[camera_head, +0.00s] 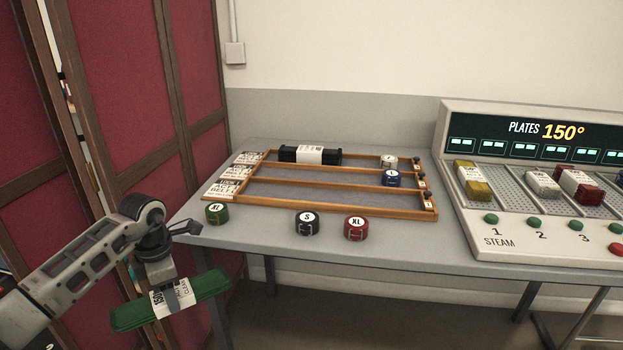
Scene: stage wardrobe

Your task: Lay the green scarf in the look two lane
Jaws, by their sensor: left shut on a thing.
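The green scarf (208,287) is folded flat with a white paper band around its middle. My left gripper (168,283) is shut on it at the band and holds it in the air, in front of and below the table's left front corner. The wooden lane rack (320,208) lies on the table with three lanes. The far lane holds a black folded piece (289,153) with a white band and a white roll (388,161). The middle lane has a blue roll (392,178) at its right end. The front lane looks empty. The lane numbers are too small to read surely. My right gripper is not in view.
Green (216,213), black (307,224) and red (356,229) rolls stand along the table's front edge, before the rack. A steam plate machine (500,241) with several folded pieces stands at the right. A red panelled screen (110,80) is close on the left.

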